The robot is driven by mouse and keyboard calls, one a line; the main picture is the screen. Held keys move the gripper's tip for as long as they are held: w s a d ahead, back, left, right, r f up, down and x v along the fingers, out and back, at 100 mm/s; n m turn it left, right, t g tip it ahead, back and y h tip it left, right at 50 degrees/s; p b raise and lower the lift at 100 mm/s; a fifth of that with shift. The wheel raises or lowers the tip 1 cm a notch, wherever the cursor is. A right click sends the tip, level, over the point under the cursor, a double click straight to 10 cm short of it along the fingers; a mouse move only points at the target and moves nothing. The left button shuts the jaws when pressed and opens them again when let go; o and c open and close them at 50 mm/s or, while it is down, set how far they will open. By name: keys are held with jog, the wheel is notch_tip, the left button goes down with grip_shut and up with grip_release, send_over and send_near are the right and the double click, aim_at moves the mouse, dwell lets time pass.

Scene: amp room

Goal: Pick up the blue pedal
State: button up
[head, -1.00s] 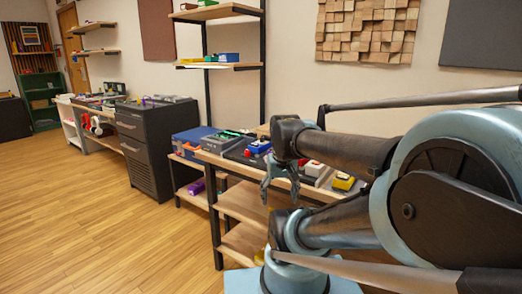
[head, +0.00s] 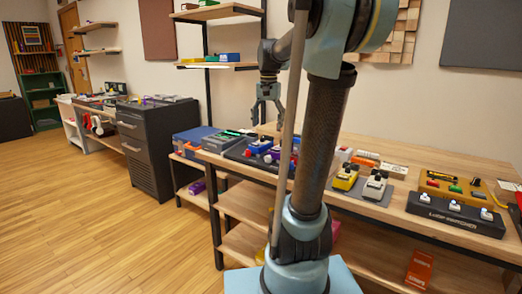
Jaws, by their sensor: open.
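The blue pedal (head: 259,146) sits on a dark board on the wooden bench, left of my arm. My gripper (head: 266,120) hangs above the back of the bench with its fingers pointing down. It is open and empty, and in the picture it is just above the blue pedal, apart from it. A purple pedal (head: 275,154) lies close to the right of the blue one. My arm hides part of the bench to the right of these pedals.
A yellow pedal (head: 345,178) and a cream pedal (head: 375,185) stand right of my arm. A long black pedal unit (head: 449,212) is at the front right. A green-topped device (head: 231,138) is to the left. Shelves (head: 221,66) rise behind. The floor at left is clear.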

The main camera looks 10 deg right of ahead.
jog(key=w+r+m, duration=0.3)
jog(key=w+r, duration=0.1)
jog(key=w, duration=0.9)
send_near(262, 138)
jog(key=shift+g, duration=0.3)
jog(key=f, duration=0.3)
jog(key=w+f, duration=0.1)
jog(key=f, duration=0.2)
jog(key=shift+w+d+f, duration=0.1)
jog(key=shift+d+f, duration=0.05)
jog(key=shift+d, duration=0.05)
jog(key=shift+a+f, duration=0.15)
jog(key=shift+f, duration=1.25)
jog(key=shift+a+f, duration=0.1)
jog(key=shift+f, duration=1.35)
jog(key=shift+c, duration=0.5)
jog(key=c, duration=1.4)
